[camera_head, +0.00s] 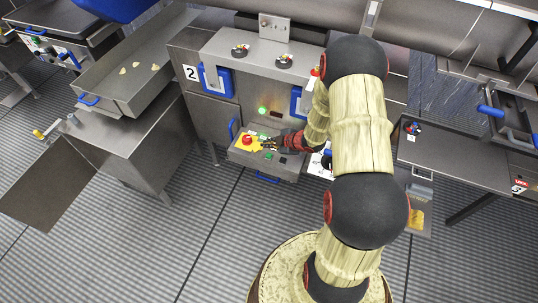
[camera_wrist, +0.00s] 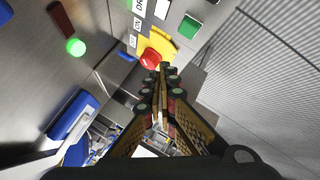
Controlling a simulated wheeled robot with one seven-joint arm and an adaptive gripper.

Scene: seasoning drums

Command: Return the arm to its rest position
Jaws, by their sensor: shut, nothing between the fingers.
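My arm (camera_head: 362,130) reaches from my base at the bottom of the head view up and then left to the control panel. My gripper (camera_head: 268,144) is just above the panel drawer, to the right of a red button (camera_head: 247,141) on a yellow plate. In the wrist view my gripper (camera_wrist: 166,70) is shut and empty, its fingertips close to the red button (camera_wrist: 150,58). I cannot tell whether they touch the panel. A green button (camera_wrist: 190,26) is beyond the fingertips to the right.
The drawer panel (camera_head: 262,163) juts from a steel machine marked 2. Blue handles (camera_head: 216,80) and a lit green lamp (camera_head: 262,110) are on its front. A tray bench (camera_head: 125,75) stands left, a steel table (camera_head: 460,170) right. The floor (camera_head: 190,240) in front is clear.

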